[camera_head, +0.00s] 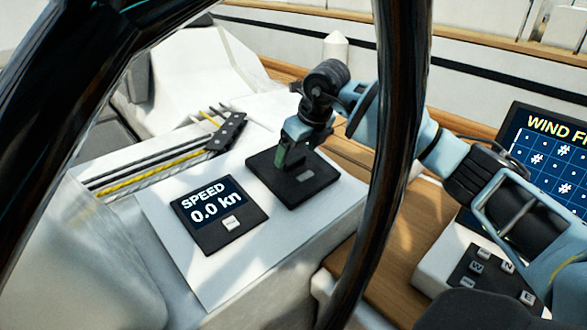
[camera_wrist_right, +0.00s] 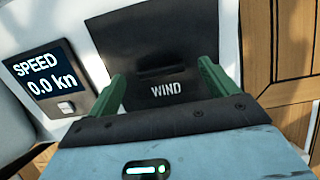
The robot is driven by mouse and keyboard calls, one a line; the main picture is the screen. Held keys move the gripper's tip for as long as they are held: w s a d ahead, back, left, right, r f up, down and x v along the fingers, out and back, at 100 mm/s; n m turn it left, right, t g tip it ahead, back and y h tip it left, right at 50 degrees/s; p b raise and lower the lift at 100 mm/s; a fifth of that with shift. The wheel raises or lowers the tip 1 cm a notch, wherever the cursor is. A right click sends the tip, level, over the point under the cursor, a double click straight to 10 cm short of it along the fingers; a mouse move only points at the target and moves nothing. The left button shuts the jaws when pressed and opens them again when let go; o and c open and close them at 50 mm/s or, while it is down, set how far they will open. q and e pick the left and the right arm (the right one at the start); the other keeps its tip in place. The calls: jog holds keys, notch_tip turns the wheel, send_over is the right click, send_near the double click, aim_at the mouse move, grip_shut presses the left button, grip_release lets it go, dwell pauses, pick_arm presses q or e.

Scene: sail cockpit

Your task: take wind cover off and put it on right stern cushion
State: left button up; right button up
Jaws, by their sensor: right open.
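The wind cover (camera_head: 268,172) is a black square on the white console panel, right of the speed display. In the right wrist view the cover (camera_wrist_right: 130,35) is a dark plate with a raised ridge and the label WIND. My right gripper (camera_head: 291,152) is over it, pointing down. In the right wrist view its green fingers (camera_wrist_right: 162,72) are apart, one on each side of the ridge and label. I cannot tell whether they touch the cover. My left gripper is not in view. I cannot clearly identify the right stern cushion.
A speed display (camera_head: 218,214) reads 0.0 kn beside the cover. A dark wheel rim (camera_head: 388,130) crosses in front of my right arm. A wind screen (camera_head: 550,150) and a keypad (camera_head: 490,278) stand at the right. A track with a yellow line (camera_head: 150,178) lies behind the console.

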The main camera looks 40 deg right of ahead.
jog(key=shift+x, duration=1.1)
jog(key=c, duration=1.1)
jog(key=shift+r, duration=0.1)
notch_tip(320, 180, up, 28)
jog(key=p, duration=0.5)
